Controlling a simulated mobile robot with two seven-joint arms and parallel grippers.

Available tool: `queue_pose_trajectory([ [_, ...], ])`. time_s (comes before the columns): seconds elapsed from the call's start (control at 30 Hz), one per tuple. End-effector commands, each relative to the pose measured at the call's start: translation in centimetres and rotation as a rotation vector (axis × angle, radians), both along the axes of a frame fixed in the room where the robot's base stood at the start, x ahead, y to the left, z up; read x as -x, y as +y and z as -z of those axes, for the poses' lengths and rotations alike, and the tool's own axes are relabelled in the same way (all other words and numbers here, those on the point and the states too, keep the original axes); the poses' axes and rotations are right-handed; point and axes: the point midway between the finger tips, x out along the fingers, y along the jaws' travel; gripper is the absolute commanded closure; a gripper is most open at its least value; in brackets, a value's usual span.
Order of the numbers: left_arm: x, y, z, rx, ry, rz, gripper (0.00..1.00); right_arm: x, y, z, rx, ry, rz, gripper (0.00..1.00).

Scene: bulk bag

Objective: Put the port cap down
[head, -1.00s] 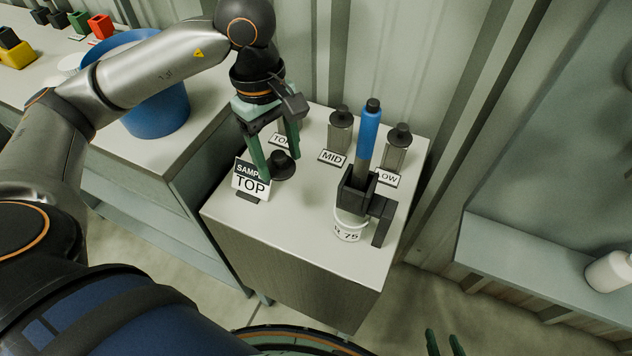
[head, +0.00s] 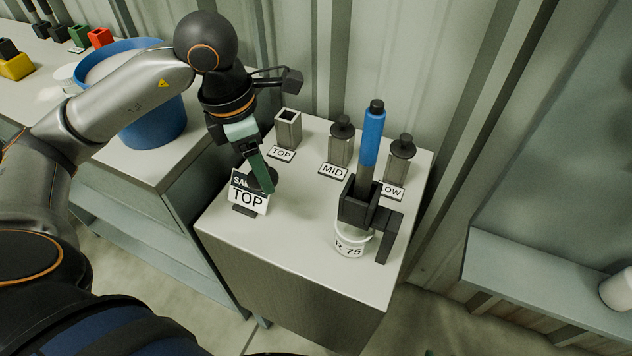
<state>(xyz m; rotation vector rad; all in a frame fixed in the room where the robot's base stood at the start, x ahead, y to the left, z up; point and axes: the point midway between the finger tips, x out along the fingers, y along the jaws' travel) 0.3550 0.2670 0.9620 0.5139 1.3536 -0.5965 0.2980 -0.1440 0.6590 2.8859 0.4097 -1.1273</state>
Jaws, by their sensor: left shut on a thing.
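My left gripper (head: 262,178) is shut on the black round port cap (head: 258,183), low over the near-left part of the cabinet top. The cap is partly hidden by the green finger and sits close behind the SAMPLE TOP sign (head: 248,198). I cannot tell if it touches the surface. The port labelled TOP (head: 288,130) is a square grey tube with its opening uncovered. The MID port (head: 341,148) and the LOW port (head: 399,165) carry black caps. My right gripper is not in view.
A blue-handled tool (head: 373,135) stands in a black holder (head: 358,205) by a white cup (head: 350,240) at the right. A blue tub (head: 155,122) stands on the left bench. The front middle of the cabinet top (head: 285,235) is clear.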

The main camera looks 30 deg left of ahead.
Motion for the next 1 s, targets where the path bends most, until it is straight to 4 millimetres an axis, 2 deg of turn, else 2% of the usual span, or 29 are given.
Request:
queue_pose_trajectory([
  [0.2, -5.1, -2.4, 2.2, 0.006, 0.002, 0.002, 0.87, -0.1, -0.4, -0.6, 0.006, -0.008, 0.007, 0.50],
  [0.4, -8.2, -3.6, 5.9, 0.003, 0.004, 0.002, 0.87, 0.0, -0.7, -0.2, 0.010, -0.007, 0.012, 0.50],
  [0.8, -10.5, -4.6, 9.1, 0.000, 0.002, 0.003, 0.87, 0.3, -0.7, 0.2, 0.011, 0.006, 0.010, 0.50],
  [1.0, -10.3, -4.5, 11.8, 0.000, 0.002, 0.003, 0.87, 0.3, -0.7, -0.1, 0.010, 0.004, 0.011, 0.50],
])
